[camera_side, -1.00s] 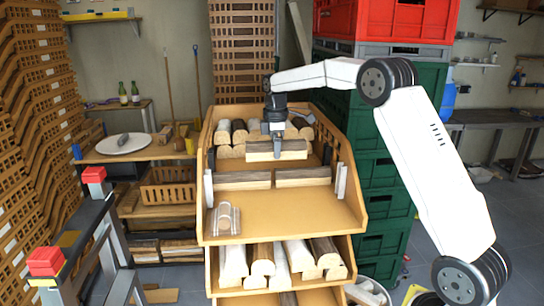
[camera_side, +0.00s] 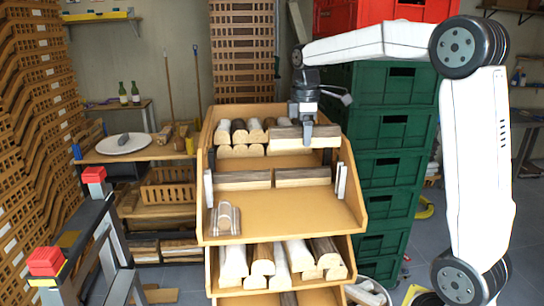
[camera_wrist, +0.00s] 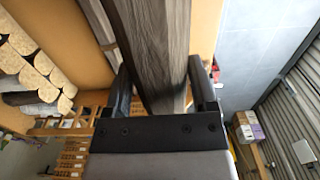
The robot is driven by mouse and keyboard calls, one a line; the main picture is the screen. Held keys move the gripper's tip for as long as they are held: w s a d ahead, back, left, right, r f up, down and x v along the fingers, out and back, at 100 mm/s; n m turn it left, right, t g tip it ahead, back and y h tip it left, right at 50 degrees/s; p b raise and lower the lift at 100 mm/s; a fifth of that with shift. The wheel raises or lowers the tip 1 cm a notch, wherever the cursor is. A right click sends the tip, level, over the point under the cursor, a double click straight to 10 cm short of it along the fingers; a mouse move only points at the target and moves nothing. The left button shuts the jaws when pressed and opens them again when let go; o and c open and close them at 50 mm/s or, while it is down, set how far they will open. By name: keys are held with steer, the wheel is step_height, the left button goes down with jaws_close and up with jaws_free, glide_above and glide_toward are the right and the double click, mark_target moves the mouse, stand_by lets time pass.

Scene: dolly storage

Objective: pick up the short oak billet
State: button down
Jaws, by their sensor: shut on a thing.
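My gripper (camera_side: 307,132) is shut on a long split billet (camera_side: 285,139) and holds it level above the top tray of the wooden dolly, at the right. In the wrist view this billet (camera_wrist: 155,45) shows grey-brown wood grain between the two jaws. A small short billet (camera_side: 226,219) with brown bark lies alone at the tray's front left. Two more billets (camera_side: 243,180) (camera_side: 302,177) lie end to end across the middle of the tray. I cannot tell from the pictures which wood is oak.
The top tray (camera_side: 290,218) has bare space at its front. Stacked split logs (camera_side: 240,137) fill its back left; more logs (camera_side: 265,260) lie in the tray below. Green crates (camera_side: 385,160) stand close on the right. Metal posts (camera_side: 341,182) flank the middle row.

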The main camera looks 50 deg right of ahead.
mark_target(314, 146)
steer(key=shift+s+a+r, duration=0.1)
steer(key=shift+s+r, duration=0.1)
steer(key=shift+s, duration=0.1)
steer(key=shift+f, duration=0.1)
stand_by(0.5)
steer(key=f+m, duration=0.1)
steer(key=m, duration=0.2)
steer(key=s+f+m, duration=0.1)
steer(key=shift+d+f+m, duration=0.25)
steer(key=shift+f+m, duration=0.05)
steer(key=shift+f, duration=0.05)
steer(key=f+m, duration=0.1)
steer(key=m, duration=0.1)
steer(key=s+f+m, duration=0.1)
steer(key=m, duration=0.1)
steer(key=shift+d+f, duration=0.15)
steer(key=shift+f, duration=0.25)
steer(key=s+f+m, duration=0.1)
steer(key=m, duration=0.2)
steer(key=f+m, duration=0.2)
steer(key=m, duration=0.1)
steer(key=s+f+m, duration=0.1)
steer(key=f+m, duration=0.1)
steer(key=m, duration=0.1)
steer(key=shift+s+d+f, duration=0.1)
steer(key=shift+s, duration=0.25)
steer(key=shift+f, duration=0.1)
steer(key=shift+f, duration=2.9)
